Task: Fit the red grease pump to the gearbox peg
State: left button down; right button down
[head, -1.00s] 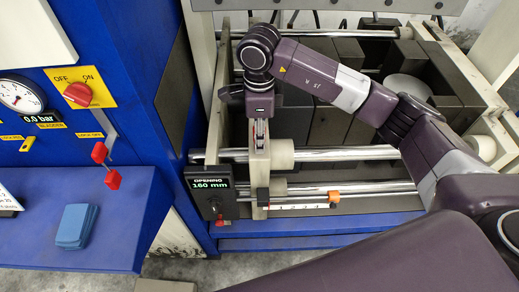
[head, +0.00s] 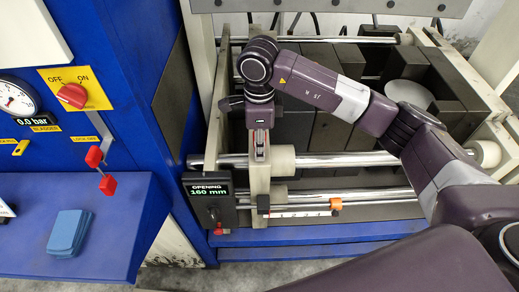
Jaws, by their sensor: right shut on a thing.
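My right gripper (head: 260,150) points down over the pale upright plate (head: 258,178) at the left end of the press rails. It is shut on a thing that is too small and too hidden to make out. I cannot tell whether that thing touches the plate. No red grease pump shows clearly, and I cannot make out a gearbox peg. My left gripper is not in view.
An opening display (head: 207,190) reading 160 mm stands left of the plate. Chrome rails (head: 345,159) run across the press.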

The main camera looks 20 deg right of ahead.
jog(key=shift+r+p, duration=1.2)
jog(key=shift+r, duration=1.3)
jog(key=c, duration=2.4)
grip_release()
grip_shut()
